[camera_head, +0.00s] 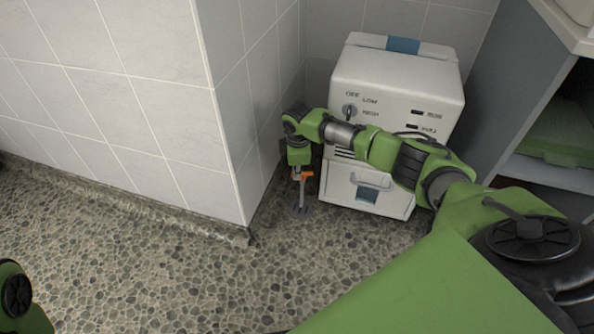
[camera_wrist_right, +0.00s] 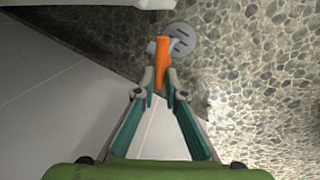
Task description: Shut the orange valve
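The orange valve (camera_head: 307,175) has a small orange lever handle on a grey metal pipe that rises from the floor, in the corner between the tiled wall and the white machine. In the right wrist view, the orange handle (camera_wrist_right: 163,62) stands between the fingertips, with the round grey floor plate (camera_wrist_right: 182,38) beyond it. My right gripper (camera_head: 298,169) reaches down at the valve. Its fingers (camera_wrist_right: 161,84) are close together with the handle between them and look closed on it. My left gripper is out of view; only part of that arm shows at the lower left.
The white machine (camera_head: 395,85) with a knob and a lower drawer front (camera_head: 367,192) stands just right of the valve. The tiled wall corner (camera_head: 228,110) is close on the left. A grey shelf unit (camera_head: 510,75) stands at the right. The pebble-patterned floor (camera_head: 150,260) is clear.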

